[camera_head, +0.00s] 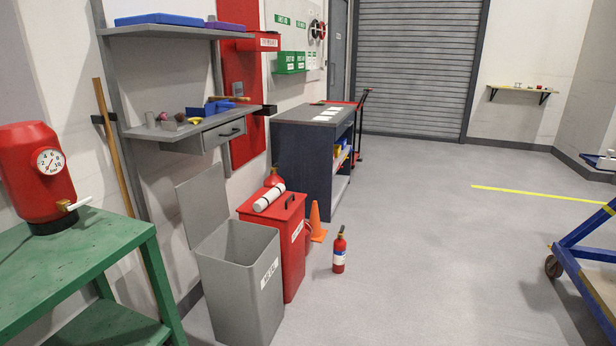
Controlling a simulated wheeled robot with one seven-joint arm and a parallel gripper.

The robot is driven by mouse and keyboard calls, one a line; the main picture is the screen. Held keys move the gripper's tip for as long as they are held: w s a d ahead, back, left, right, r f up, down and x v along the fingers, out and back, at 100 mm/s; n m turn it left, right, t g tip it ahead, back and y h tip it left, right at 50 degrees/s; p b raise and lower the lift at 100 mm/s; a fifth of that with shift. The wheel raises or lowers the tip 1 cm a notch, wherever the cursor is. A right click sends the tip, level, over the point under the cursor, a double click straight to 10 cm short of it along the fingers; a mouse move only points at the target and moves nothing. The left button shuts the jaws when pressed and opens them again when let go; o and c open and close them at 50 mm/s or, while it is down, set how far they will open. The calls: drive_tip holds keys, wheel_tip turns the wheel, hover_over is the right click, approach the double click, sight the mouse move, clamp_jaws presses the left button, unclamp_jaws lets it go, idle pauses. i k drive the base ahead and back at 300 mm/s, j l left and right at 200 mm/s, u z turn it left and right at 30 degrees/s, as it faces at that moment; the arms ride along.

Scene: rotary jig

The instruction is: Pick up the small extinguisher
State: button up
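The small extinguisher (339,252) is a red cylinder with a pale label and a dark top. It stands upright on the grey floor, to the right of the red bin and the orange cone, with clear floor around it. Another red rounded object (274,178), possibly a larger extinguisher, shows partly behind the red bin; most of it is hidden. My gripper is not in view.
A grey open bin (236,290) and a red lidded bin (293,250) with a white roll on top stand left of the extinguisher. An orange cone (316,222) and dark cabinet (300,165) are behind. A green table (85,265) is at left, a blue cart (580,245) at right.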

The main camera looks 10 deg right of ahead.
sight(340, 248)
drive_tip(key=i+l+z, duration=0.25)
drive_tip(key=i+z, duration=0.2)
drive_tip(key=i, duration=0.35)
drive_tip(key=i+z, duration=0.4)
drive_tip(key=i, duration=0.4)
drive_tip(key=i+u, duration=0.2)
drive_tip(key=i, duration=0.2)
drive_tip(key=i+l+u, duration=0.15)
drive_tip(key=i, duration=0.3)
drive_tip(key=i+l+u, duration=0.2)
drive_tip(key=i, duration=0.2)
drive_tip(key=i+l+u, duration=0.2)
drive_tip(key=i, duration=0.2)
drive_tip(key=i+l+u, duration=0.2)
drive_tip(key=i+u, duration=0.15)
drive_tip(key=i+l+u, duration=0.7)
drive_tip(key=k, duration=0.05)
